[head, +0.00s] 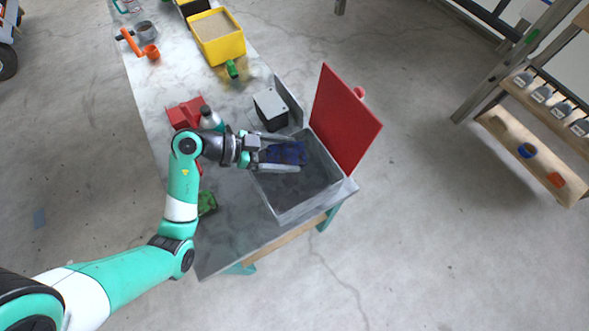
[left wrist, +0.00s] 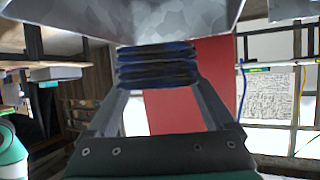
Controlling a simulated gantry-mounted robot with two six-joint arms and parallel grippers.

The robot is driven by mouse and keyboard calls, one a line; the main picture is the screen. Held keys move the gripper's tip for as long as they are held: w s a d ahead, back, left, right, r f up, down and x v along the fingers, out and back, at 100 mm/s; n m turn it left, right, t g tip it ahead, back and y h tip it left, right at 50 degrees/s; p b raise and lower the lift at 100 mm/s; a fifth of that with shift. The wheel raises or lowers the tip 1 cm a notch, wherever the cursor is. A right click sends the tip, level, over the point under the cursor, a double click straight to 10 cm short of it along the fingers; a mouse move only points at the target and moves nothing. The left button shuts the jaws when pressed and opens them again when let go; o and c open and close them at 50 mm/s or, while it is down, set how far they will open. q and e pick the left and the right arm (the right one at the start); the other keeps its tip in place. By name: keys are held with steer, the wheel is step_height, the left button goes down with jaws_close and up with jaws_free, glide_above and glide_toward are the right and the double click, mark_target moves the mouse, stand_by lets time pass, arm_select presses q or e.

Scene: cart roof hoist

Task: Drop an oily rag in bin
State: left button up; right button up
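The bin (head: 312,204) is an open grey metal box at the near right corner of the workbench. Its red lid (head: 345,120) stands open on the right side, and the lid also shows in the left wrist view (left wrist: 188,108). My left gripper (head: 284,154) is over the bin's opening, near its left side. It is shut on a dark blue, folded rag (head: 291,152), which lies between the two fingers. The rag also shows between the fingertips in the left wrist view (left wrist: 157,66). My right gripper is not in view.
A grey box (head: 270,108) stands just behind the bin. A red object (head: 185,112) and a bottle (head: 210,118) are beside my left wrist. A green object (head: 207,202) lies left of the bin. A yellow container (head: 218,40) stands farther back.

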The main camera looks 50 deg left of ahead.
arm_select(q)
steer(key=shift+o, duration=0.7)
steer(key=shift+s+a+r+p, duration=0.25)
steer(key=shift+s+r+p, duration=0.05)
steer(key=p+v, duration=0.3)
steer(key=v, duration=0.7)
steer(key=shift+s+p, duration=0.3)
steer(key=shift+p, duration=0.05)
steer(key=shift+a, duration=0.15)
